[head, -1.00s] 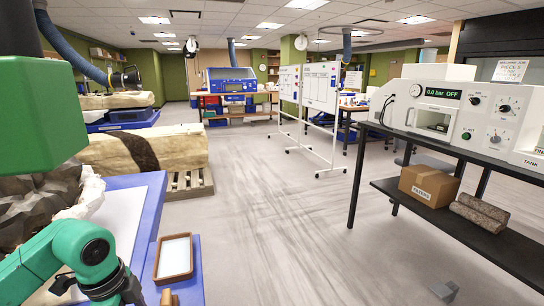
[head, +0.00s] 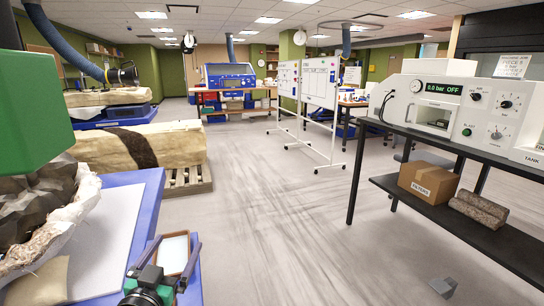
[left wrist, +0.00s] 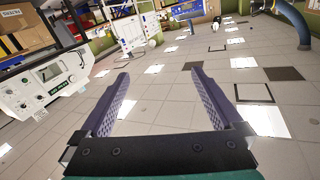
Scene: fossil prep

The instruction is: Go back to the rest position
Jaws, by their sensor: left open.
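My left gripper (head: 166,253) is at the bottom left of the head view, above the front right part of the blue-edged table (head: 152,195). Its two fingers are spread apart with nothing held between them. In the left wrist view the open fingers (left wrist: 160,105) point out over the room, with only distant floor between them. A brown-rimmed tray (head: 174,254) with a pale inside lies behind the fingers in the head view; I cannot tell whether they touch it. My right gripper is not in view.
A dark rock in a white jacket (head: 45,215) sits on the table's left side, below a green block (head: 35,115). The floor between (head: 270,220) is mostly clear.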

